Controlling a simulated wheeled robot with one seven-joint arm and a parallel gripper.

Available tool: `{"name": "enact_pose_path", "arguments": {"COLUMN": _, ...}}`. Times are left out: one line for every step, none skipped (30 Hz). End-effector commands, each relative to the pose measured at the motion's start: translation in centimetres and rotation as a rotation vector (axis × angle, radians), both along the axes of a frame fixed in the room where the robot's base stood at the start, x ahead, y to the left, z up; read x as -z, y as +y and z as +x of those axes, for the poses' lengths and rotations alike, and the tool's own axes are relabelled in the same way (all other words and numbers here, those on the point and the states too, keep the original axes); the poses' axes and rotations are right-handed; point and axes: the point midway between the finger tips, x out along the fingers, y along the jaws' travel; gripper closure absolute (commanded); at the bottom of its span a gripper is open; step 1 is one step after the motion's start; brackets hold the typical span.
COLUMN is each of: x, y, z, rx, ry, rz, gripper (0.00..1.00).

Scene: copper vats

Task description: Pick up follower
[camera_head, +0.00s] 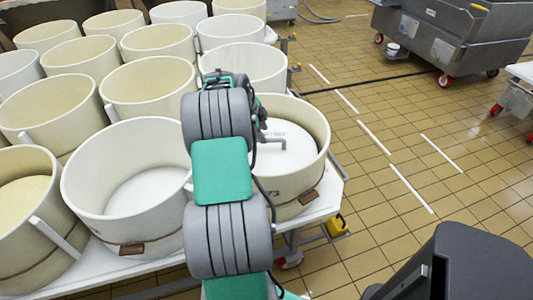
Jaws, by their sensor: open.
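The follower (292,155) is a round white disc with a grey bar handle on top. It lies inside the cream vat (312,183) at the front right corner of the table, and its left part is hidden behind my arm. My gripper (261,122) is mostly hidden behind my grey and green arm; only small dark parts show at the arm's right edge. These parts appear close to the handle in the picture, but I cannot tell their height above it. The gripper is open, and the handle shows no visible hold on it.
Several cream vats stand close together on a white table (327,198), including a white-lined one (120,220) left of my arm. A yellow object (338,224) is below the table's right edge. A grey wheeled machine (455,35) stands back right. The tiled floor (390,150) between is clear.

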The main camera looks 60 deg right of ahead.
Motion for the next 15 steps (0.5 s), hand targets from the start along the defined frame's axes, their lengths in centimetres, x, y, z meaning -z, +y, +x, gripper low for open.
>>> {"name": "enact_pose_path", "arguments": {"x": 0.6, "y": -0.2, "z": -0.1, "rx": -0.001, "ry": 0.001, "rz": 0.002, "gripper": 0.58}}
{"name": "enact_pose_path", "arguments": {"x": 1.0, "y": -0.3, "z": -0.2, "rx": -0.002, "ry": 0.001, "rz": 0.001, "gripper": 0.58}}
{"name": "enact_pose_path", "arguments": {"x": 1.4, "y": -0.5, "z": -0.2, "rx": -0.002, "ry": 0.001, "rz": 0.001, "gripper": 0.58}}
{"name": "enact_pose_path", "arguments": {"x": 1.9, "y": -0.7, "z": -0.3, "rx": -0.002, "ry": 0.001, "rz": 0.003, "gripper": 0.58}}
{"name": "enact_pose_path", "arguments": {"x": 2.3, "y": -0.8, "z": -0.4, "rx": -0.002, "ry": 0.001, "rz": 0.003, "gripper": 0.58}}
{"name": "enact_pose_path", "arguments": {"x": 3.0, "y": -1.0, "z": -0.6, "rx": -0.003, "ry": 0.001, "rz": 0.003, "gripper": 0.58}}
{"name": "enact_pose_path", "arguments": {"x": 3.6, "y": -1.2, "z": -0.7, "rx": -0.004, "ry": 0.002, "rz": 0.004, "gripper": 0.58}}
{"name": "enact_pose_path", "arguments": {"x": 4.1, "y": -1.4, "z": -0.7, "rx": -0.005, "ry": 0.002, "rz": 0.004, "gripper": 0.58}}
{"name": "enact_pose_path", "arguments": {"x": 4.7, "y": -1.7, "z": -0.8, "rx": -0.006, "ry": 0.001, "rz": 0.003, "gripper": 0.58}}
{"name": "enact_pose_path", "arguments": {"x": 5.1, "y": -1.8, "z": -0.8, "rx": -0.006, "ry": 0.001, "rz": 0.002, "gripper": 0.58}}
{"name": "enact_pose_path", "arguments": {"x": 5.3, "y": -1.9, "z": -0.9, "rx": -0.006, "ry": 0.000, "rz": 0.002, "gripper": 0.58}}
{"name": "enact_pose_path", "arguments": {"x": 5.6, "y": -2.0, "z": -0.9, "rx": -0.008, "ry": 0.000, "rz": 0.001, "gripper": 0.58}}
{"name": "enact_pose_path", "arguments": {"x": 5.7, "y": -2.1, "z": -0.9, "rx": -0.008, "ry": 0.000, "rz": 0.001, "gripper": 0.58}}
{"name": "enact_pose_path", "arguments": {"x": 5.7, "y": -2.1, "z": -0.9, "rx": -0.008, "ry": -0.001, "rz": 0.001, "gripper": 0.58}}
{"name": "enact_pose_path", "arguments": {"x": 5.7, "y": -2.1, "z": -0.9, "rx": -0.008, "ry": -0.001, "rz": 0.001, "gripper": 0.58}}
